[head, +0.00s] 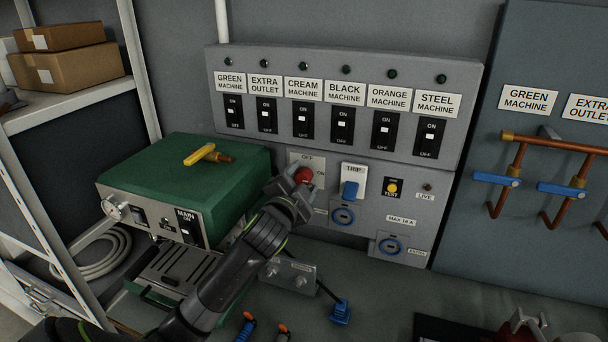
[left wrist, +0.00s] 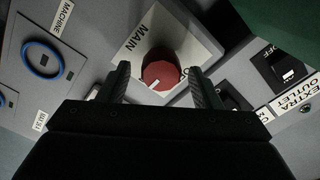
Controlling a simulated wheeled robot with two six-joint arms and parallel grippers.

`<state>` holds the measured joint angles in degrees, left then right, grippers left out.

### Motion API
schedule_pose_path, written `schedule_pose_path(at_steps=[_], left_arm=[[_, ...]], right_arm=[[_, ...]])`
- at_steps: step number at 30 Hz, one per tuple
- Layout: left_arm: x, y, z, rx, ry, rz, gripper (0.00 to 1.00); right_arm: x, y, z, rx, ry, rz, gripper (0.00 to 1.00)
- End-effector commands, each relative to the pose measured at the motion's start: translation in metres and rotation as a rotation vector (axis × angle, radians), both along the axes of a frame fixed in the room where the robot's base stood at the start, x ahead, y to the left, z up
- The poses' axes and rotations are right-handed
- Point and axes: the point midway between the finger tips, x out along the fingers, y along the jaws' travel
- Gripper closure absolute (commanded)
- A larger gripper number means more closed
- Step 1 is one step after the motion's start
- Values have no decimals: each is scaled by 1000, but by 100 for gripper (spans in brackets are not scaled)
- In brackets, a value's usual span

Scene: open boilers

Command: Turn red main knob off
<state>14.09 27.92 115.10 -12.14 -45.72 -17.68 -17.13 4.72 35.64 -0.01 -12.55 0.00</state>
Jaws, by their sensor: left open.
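The red main knob (head: 303,175) sits on a pale plate on the lower part of the grey switch panel (head: 365,205). The plate reads OFF at its top in the head view, and MAIN shows on it in the left wrist view. My left gripper (head: 288,190) is at the knob, just in front of it. In the left wrist view the red knob (left wrist: 165,72) shows between the two open fingers (left wrist: 160,85), with its white mark towards the lower left. I cannot tell whether the fingers touch it. My right gripper is not in view.
A green machine (head: 190,180) with a yellow-handled tool (head: 208,155) on top stands left of the knob. Labelled black switches (head: 342,124) line the panel above. Copper pipes (head: 560,145) with blue handles are at far right.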

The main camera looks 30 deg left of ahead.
Motion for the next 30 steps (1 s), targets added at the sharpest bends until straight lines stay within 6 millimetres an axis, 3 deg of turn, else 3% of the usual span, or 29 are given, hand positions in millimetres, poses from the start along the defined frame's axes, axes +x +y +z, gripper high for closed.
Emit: schedule_pose_path(at_steps=[6, 16, 26, 30], left_arm=[[14, 3, 0, 0, 0, 0, 42], [16, 4, 0, 0, 0, 0, 43], [15, 4, 0, 0, 0, 0, 86], [15, 4, 0, -4, 0, 0, 86]], right_arm=[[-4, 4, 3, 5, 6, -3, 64], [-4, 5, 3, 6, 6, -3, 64], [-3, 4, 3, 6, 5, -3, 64], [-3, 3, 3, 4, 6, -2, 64]])
